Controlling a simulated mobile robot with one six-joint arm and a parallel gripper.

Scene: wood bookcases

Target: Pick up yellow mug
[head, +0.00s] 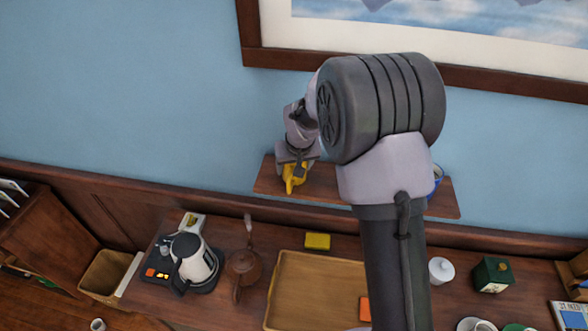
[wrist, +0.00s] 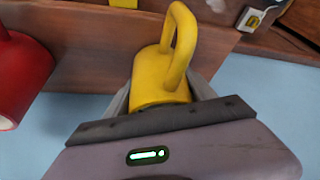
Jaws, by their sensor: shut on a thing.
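The yellow mug (wrist: 160,72) is between the fingers of my gripper (wrist: 165,100) in the wrist view, its handle pointing up and away from the gripper. In the head view the yellow mug (head: 294,178) shows small below my gripper (head: 296,160), at the left part of a wooden wall shelf (head: 325,186). My gripper is shut on the mug. The gripper body hides part of the mug. I cannot tell whether the mug touches the shelf.
A red mug (wrist: 22,75) stands close by at the left in the wrist view. A blue-rimmed mug (head: 438,174) is at the shelf's right, partly behind my arm. Below, the cabinet top holds a kettle (head: 193,258), a brown teapot (head: 242,266) and a wooden tray (head: 318,262).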

